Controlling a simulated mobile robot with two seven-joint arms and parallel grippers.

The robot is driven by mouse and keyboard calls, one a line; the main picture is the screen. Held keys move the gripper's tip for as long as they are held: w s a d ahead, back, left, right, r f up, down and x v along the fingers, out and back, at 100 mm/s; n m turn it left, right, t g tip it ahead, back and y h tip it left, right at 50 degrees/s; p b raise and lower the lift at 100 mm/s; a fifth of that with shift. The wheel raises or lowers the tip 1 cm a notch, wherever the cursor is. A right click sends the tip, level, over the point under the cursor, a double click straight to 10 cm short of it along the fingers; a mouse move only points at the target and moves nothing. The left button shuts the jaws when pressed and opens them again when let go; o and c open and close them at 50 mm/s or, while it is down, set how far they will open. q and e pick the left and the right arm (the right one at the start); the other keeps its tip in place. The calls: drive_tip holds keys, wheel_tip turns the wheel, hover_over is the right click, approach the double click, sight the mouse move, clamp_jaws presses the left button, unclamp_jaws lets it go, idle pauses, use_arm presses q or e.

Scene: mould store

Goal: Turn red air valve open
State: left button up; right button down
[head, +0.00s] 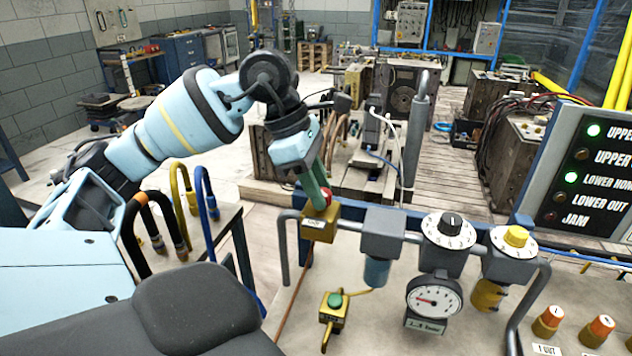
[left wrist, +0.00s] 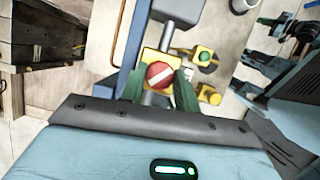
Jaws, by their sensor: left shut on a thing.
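The red air valve is a round red knob with a white bar across its top. It sits on a yellow valve body (head: 318,228) at the left end of the grey pipe rail. In the left wrist view the red knob (left wrist: 160,75) lies between the two green fingers of my left gripper (left wrist: 158,90). In the head view my left gripper (head: 321,196) comes down from above and is shut on the knob, which is mostly hidden by the fingers. The white bar lies slanted in the left wrist view.
Right of the valve on the rail are a grey filter unit (head: 382,232), a black dial (head: 448,229), a yellow dial (head: 514,237) and a pressure gauge (head: 434,299). A green button box (head: 333,306) stands in front. An indicator panel (head: 585,170) is at right.

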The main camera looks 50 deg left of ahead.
use_arm(q)
drive_tip(key=n+t+y, duration=0.1)
drive_tip(key=n, duration=0.2)
drive_tip(key=shift+s+d+r+n+p, duration=0.1)
drive_tip(key=shift+n+p, duration=0.2)
drive_tip(key=shift+n+t+y+p, duration=0.4)
drive_tip(key=shift+n+y, duration=0.3)
drive_tip(key=shift+n, duration=1.4)
use_arm(e)
drive_tip(key=shift+w+d+r, duration=0.1)
drive_tip(key=shift+w+r, duration=0.2)
drive_tip(key=shift+r, duration=0.2)
drive_tip(key=shift+w+r, duration=0.25)
drive_tip(key=shift+r, duration=0.25)
use_arm(q)
drive_tip(key=o, duration=1)
